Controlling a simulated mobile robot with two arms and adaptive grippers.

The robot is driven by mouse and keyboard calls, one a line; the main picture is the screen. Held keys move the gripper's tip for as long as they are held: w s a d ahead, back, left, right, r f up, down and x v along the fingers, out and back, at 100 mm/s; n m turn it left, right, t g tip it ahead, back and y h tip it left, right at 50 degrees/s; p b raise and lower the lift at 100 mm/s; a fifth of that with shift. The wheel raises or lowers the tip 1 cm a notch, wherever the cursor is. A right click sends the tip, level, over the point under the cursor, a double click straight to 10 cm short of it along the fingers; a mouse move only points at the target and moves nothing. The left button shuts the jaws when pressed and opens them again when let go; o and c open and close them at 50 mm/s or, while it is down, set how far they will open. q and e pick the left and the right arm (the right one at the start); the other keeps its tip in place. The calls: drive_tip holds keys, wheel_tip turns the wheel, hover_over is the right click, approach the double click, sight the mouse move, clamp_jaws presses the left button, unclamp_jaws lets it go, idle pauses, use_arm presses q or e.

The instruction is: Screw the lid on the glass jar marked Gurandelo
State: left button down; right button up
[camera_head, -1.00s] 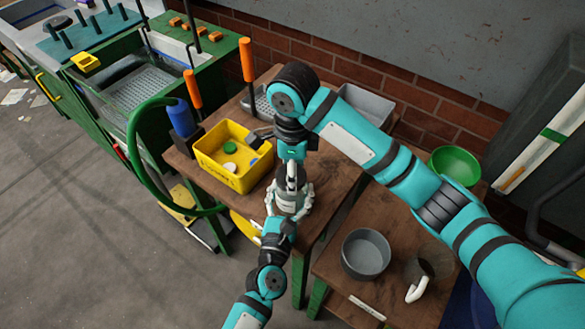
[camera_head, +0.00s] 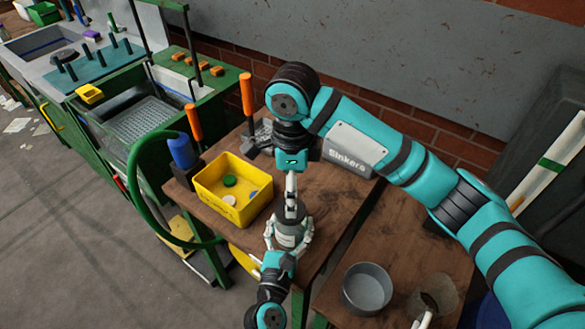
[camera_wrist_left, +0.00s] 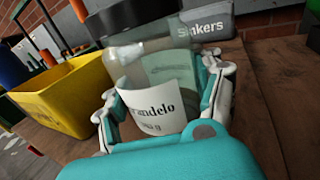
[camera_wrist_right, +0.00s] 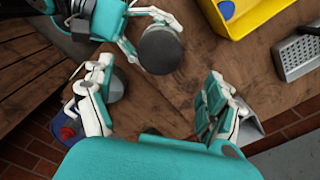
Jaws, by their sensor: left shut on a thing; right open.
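The glass jar marked Gurandelo (camera_wrist_left: 150,105) stands upright in my left gripper (camera_wrist_left: 160,112); its label is partly covered, with "andelo" readable. A dark grey round lid (camera_wrist_right: 160,48) shows at the jar's top; I cannot tell whether it is seated or threaded. The jar (camera_head: 288,241) is over the near part of the wooden table. My left gripper (camera_head: 288,252) is shut around its sides. My right gripper (camera_head: 291,200) points down just above the jar in the head view. Its fingers (camera_wrist_right: 160,75) are spread and empty in the right wrist view, with the lid beyond them.
A yellow bin (camera_head: 208,199) with green, white and blue discs stands left of the jar. A grey bin marked Sinkers (camera_head: 347,153) is behind. A grey pot (camera_head: 367,289) stands at right. Bare table lies right of the jar.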

wheel_tip(320, 180, up, 6)
drive_tip(key=shift+f, duration=0.1)
use_arm(q)
drive_tip(key=shift+c, duration=0.4)
unclamp_jaws()
drive_tip(key=shift+s, duration=0.1)
drive_tip(key=v, duration=1.1)
drive_tip(key=shift+s+a, duration=0.2)
drive_tip(key=shift+s, duration=0.2)
